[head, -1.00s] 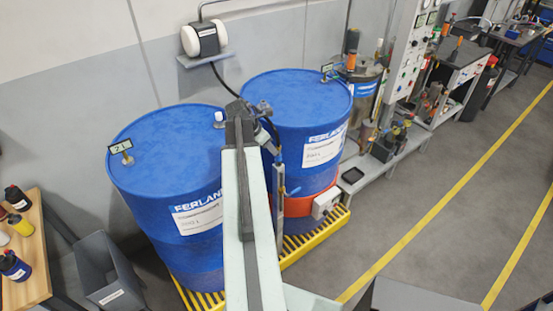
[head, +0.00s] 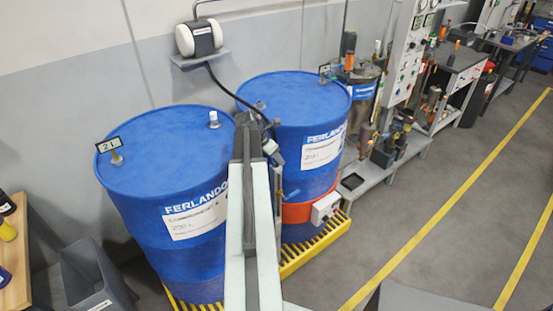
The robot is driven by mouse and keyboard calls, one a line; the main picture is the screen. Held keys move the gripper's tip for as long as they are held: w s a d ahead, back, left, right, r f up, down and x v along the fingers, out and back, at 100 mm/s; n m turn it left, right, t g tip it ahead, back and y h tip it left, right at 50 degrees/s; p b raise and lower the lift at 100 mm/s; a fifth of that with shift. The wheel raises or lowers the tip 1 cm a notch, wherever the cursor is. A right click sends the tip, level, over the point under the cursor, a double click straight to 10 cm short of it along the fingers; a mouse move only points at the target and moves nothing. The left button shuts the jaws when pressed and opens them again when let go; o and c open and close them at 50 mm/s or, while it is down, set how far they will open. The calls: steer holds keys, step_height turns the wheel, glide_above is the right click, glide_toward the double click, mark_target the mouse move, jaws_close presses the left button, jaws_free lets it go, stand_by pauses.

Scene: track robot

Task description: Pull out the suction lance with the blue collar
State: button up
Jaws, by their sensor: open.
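My arm reaches up from the bottom centre and hides the gap between the two drums. My gripper (head: 276,157), open, is small and partly hidden beyond the arm's end, before the right drum (head: 325,115). A thin upright grey rod and a small blue piece (head: 291,194) show beside my arm in front of that drum; I cannot tell whether they belong to a lance. No blue collar can be made out for sure. The left drum (head: 150,185) has a white-capped fitting (head: 214,120) on its lid. A grey fitting (head: 260,105) shows on the right drum's lid.
A black hose (head: 228,92) runs from the wall pump (head: 199,38) to behind my arm's end. A yellow grating (head: 318,245) lies under the drums. A grey bin (head: 95,275) and table edge are at left. Open floor (head: 400,235) is at right.

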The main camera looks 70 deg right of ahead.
stand_by(0.5)
jaws_close()
stand_by(0.5)
steer(key=shift+o, duration=1.2)
jaws_free()
steer(key=shift+r, duration=0.1)
